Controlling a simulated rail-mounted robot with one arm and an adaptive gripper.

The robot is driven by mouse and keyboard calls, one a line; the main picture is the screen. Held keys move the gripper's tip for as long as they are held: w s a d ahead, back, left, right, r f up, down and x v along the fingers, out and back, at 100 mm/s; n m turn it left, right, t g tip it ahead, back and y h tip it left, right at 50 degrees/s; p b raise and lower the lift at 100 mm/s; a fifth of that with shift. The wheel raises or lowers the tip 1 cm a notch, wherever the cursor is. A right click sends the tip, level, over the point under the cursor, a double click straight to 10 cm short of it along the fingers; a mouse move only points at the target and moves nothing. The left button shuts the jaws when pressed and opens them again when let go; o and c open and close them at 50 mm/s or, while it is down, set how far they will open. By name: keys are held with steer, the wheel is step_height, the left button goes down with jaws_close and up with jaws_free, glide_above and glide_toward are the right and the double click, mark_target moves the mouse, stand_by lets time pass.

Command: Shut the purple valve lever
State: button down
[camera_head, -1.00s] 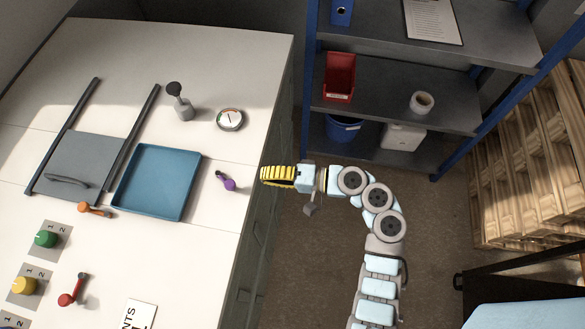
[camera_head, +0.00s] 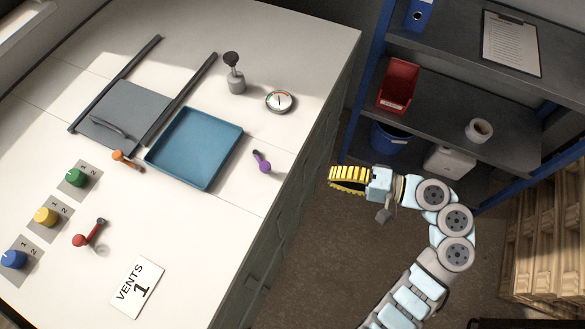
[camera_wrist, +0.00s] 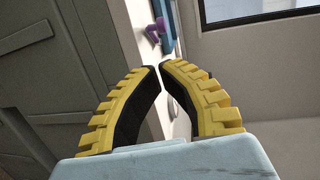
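The purple valve lever (camera_head: 262,162) is on the white counter, between the blue tray and the counter's right edge. It slants from upper left to lower right. In the wrist view the purple lever (camera_wrist: 153,34) shows small, beyond my fingertips. My gripper (camera_head: 334,179) has yellow ribbed fingers and is off the counter's right edge, to the right of the lever and apart from it. In the wrist view my gripper's fingertips (camera_wrist: 160,67) nearly meet, with only a thin gap and nothing held between them.
A blue tray (camera_head: 195,148), a pressure gauge (camera_head: 280,101) and a grey stamp-like tool (camera_head: 235,75) are near the lever. Orange (camera_head: 126,159) and red (camera_head: 88,233) levers sit farther left. A shelf rack (camera_head: 435,107) stands behind my arm. Open floor lies right of the counter.

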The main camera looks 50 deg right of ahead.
mark_target(270, 166)
steer(key=x, duration=1.4)
steer(key=shift+s+a+p, duration=0.1)
steer(key=shift+a+p, duration=0.05)
steer(key=shift+p, duration=0.25)
steer(key=shift+r, duration=0.1)
